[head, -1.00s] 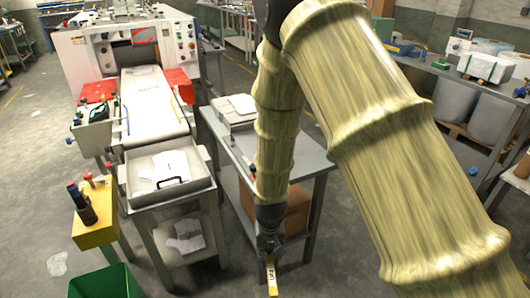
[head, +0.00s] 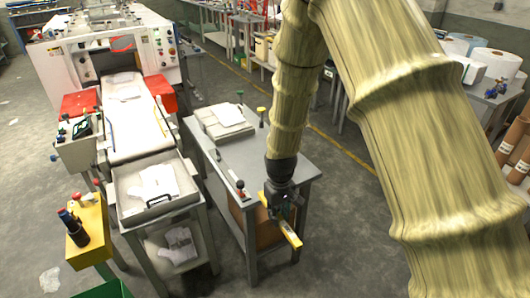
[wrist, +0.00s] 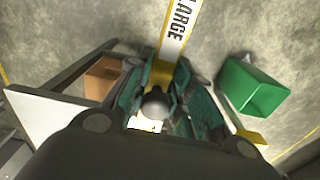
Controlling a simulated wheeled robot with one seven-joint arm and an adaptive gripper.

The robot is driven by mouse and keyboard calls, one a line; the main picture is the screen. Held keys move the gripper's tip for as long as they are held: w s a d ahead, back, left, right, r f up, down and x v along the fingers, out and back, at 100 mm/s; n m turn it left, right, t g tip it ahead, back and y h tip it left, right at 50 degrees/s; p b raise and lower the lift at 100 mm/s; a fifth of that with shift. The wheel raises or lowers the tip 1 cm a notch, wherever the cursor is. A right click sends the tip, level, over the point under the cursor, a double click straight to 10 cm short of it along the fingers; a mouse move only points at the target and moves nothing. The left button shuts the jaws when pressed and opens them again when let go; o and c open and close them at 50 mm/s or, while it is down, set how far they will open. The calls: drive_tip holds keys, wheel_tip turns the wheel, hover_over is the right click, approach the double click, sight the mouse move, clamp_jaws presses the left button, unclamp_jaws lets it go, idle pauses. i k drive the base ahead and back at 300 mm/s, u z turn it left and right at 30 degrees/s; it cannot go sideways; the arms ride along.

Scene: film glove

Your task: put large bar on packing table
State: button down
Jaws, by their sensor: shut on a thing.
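The large bar (head: 291,234) is yellow with a white label. In the wrist view its label (wrist: 178,32) reads "LARGE". My gripper (head: 281,204) is shut on the bar and holds it at the front right corner of the grey table (head: 248,154), which I take as the packing table. In the head view the bar's visible end slants down to the right, in front of the table's edge. In the wrist view my green-padded fingers (wrist: 161,76) hide the bar's near part. I cannot tell the bar's height relative to the tabletop.
A pad stack (head: 222,120), a red-knobbed tool (head: 232,180) and small bottles are on the table; its middle is bare. A box (wrist: 103,77) sits below. Left stand a tray (head: 165,210) and yellow stand (head: 88,240). A green bin (wrist: 250,88) is on the floor.

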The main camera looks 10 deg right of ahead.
sight(261, 162)
drive_tip(key=i, duration=1.3)
